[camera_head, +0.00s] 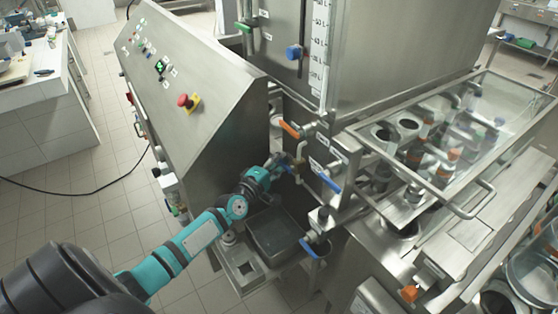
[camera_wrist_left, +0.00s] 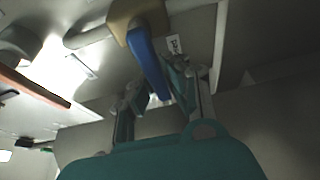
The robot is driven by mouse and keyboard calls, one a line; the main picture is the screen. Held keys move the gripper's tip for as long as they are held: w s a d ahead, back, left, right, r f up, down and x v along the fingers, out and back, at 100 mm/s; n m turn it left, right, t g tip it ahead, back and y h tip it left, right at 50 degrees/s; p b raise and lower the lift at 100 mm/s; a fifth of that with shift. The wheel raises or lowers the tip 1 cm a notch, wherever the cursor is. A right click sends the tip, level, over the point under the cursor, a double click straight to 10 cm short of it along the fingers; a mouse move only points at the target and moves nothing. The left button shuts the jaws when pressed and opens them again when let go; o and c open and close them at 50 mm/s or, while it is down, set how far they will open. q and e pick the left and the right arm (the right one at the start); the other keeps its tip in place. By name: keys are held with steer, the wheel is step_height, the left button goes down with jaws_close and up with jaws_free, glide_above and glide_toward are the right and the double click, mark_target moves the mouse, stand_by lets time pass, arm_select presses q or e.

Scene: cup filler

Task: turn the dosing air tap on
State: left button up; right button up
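In the left wrist view, a tap with a blue lever (camera_wrist_left: 147,62) hangs from a brass-coloured valve body (camera_wrist_left: 133,14). A small label (camera_wrist_left: 174,45) is beside it, too blurred to read. My left gripper (camera_wrist_left: 155,90) is open, its two fingers apart on either side of the lever's lower end. Contact with the lever cannot be told. In the head view, my left gripper (camera_head: 284,162) is at the machine's front, beside the brass valve (camera_head: 300,154); its arm hides part of this area. My right gripper is not in view.
An orange-handled tap (camera_head: 290,130) is just above the gripper; its handle also shows in the wrist view (camera_wrist_left: 40,95). Another blue lever (camera_head: 327,182) is to the right. A sloped control panel (camera_head: 172,75) stands left, and a metal tray (camera_head: 277,236) is below.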

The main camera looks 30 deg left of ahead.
arm_select(q)
jaws_close()
